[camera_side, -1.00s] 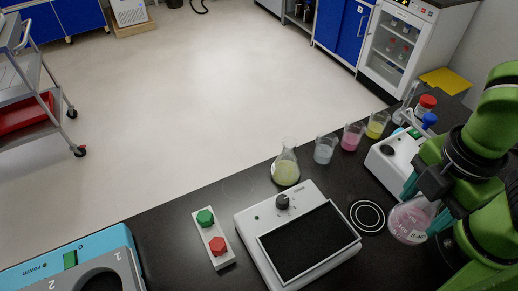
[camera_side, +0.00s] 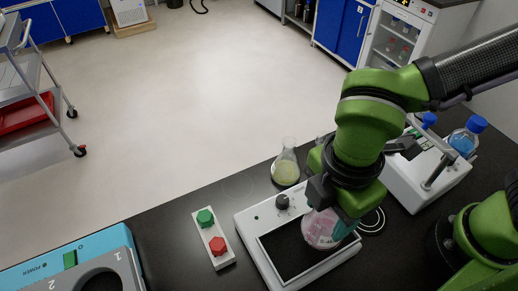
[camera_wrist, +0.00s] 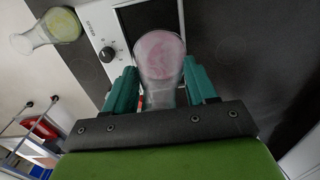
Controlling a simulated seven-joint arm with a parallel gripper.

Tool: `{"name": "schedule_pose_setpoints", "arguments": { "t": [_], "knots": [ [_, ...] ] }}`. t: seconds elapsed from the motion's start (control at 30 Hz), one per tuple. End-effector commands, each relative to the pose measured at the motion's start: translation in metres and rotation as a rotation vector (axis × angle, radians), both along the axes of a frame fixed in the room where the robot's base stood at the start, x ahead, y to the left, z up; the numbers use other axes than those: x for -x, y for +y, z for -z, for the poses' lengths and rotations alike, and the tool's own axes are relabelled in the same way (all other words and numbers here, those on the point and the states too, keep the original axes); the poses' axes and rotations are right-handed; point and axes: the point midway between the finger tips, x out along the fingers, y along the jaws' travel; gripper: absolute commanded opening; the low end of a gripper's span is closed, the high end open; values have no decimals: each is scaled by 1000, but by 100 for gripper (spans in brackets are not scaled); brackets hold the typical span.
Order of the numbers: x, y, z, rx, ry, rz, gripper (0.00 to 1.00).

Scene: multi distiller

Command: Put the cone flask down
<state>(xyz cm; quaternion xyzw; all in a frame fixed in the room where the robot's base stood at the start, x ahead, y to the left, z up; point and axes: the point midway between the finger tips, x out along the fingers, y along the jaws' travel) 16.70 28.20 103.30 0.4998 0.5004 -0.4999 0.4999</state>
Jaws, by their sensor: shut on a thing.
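The cone flask with pink liquid (camera_side: 320,232) is held in my gripper (camera_side: 332,222), over the right part of the black plate of the white device (camera_side: 268,236). In the wrist view the same pink flask (camera_wrist: 160,55) sits between the teal fingers of my gripper (camera_wrist: 160,88). The gripper is shut on it. I cannot tell whether the flask's base touches the plate. My arm hides part of the flask's upper end in the side view.
A flask with yellow-green liquid (camera_side: 286,165) stands behind the device. A white box with green and red knobs (camera_side: 213,238) lies to the left. A marked circle (camera_side: 373,222) is at the right. A blue-capped bottle (camera_side: 468,137) stands farther right, beside a white machine (camera_side: 425,181).

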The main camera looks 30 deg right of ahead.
Motion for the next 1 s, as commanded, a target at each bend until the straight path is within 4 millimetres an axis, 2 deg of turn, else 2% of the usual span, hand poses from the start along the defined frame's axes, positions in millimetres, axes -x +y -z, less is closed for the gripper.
{"name": "schedule_pose_setpoints", "arguments": {
  "t": [0.23,0.4,0.53,0.97,1.0],
  "knots": [
    [-9,16,2,1,1,0,22],
    [-8,13,25,4,3,1,22],
    [-8,13,35,2,1,0,22],
    [-8,13,40,1,1,2,22],
    [-8,13,40,1,0,2,62]
  ]
}}
